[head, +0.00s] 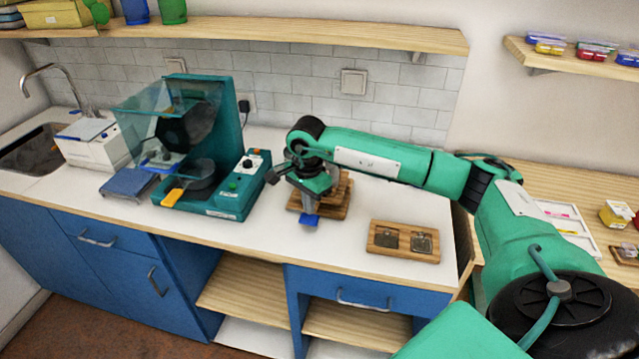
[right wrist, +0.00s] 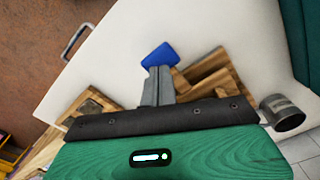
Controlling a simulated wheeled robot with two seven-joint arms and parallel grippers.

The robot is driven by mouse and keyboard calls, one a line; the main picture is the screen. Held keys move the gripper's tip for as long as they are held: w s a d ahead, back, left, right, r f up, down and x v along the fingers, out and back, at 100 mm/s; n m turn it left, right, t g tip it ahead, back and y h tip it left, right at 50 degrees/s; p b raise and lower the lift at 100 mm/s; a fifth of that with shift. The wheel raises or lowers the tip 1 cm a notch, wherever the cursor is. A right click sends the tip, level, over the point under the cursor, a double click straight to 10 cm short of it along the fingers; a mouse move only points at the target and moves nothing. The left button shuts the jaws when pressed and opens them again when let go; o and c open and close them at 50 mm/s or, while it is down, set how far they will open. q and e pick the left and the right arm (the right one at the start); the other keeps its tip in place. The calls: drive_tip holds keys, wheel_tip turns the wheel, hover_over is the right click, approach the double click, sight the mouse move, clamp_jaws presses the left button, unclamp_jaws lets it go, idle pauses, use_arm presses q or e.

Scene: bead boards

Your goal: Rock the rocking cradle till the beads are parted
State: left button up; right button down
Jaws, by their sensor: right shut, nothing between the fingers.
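The rocking cradle (head: 338,203) is a wooden piece on the white counter, partly hidden under my right gripper (head: 309,208). In the right wrist view its wooden parts (right wrist: 212,75) show beside and behind the fingers. A blue tab (head: 310,221) is at its near side; in the right wrist view the tab (right wrist: 160,56) lies just past my fingertips. My right gripper points down, shut and empty, at the tab; I cannot tell whether they touch. The beads cannot be made out. My left gripper is out of view.
A wooden board with two dark square panels (head: 374,241) lies to the right of the cradle. A teal machine (head: 235,203) with a clear hood stands to the left. A grey metal cylinder (right wrist: 284,113) shows near the cradle. The counter's front strip is clear.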

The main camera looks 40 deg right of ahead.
drive_tip(key=shift+r+p, duration=0.35)
drive_tip(key=shift+r, duration=0.35)
wheel_tip(320, 180, up, 3)
drive_tip(key=shift+r+p, duration=0.2)
drive_tip(key=shift+p, duration=0.5)
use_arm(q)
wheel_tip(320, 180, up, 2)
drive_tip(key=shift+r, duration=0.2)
use_arm(e)
drive_tip(key=shift+r, duration=0.55)
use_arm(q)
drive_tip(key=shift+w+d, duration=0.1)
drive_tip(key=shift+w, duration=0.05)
